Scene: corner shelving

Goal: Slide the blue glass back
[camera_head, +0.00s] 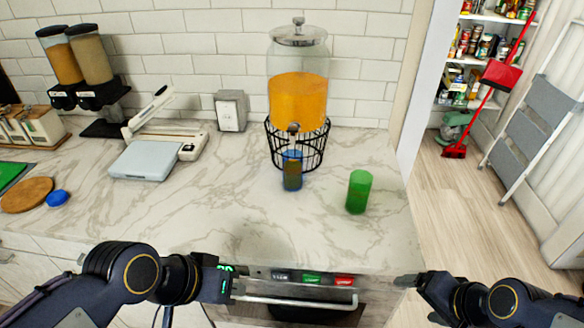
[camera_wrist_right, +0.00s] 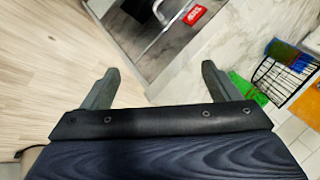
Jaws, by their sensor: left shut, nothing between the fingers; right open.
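The blue glass (camera_head: 292,170) stands upright on the marble counter, directly in front of the wire stand under the orange drink dispenser (camera_head: 298,88). It looks partly filled with something brownish orange. A green glass (camera_head: 358,191) stands to its right and a little nearer. My left gripper (camera_head: 234,284) is shut and empty at the counter's front edge, below and left of the blue glass. My right gripper (camera_head: 402,284) is open and empty in front of the counter at the right; its spread fingers also show in the right wrist view (camera_wrist_right: 158,85).
An appliance handle (camera_head: 295,300) runs under the counter edge. The counter between the edge and the blue glass is clear.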

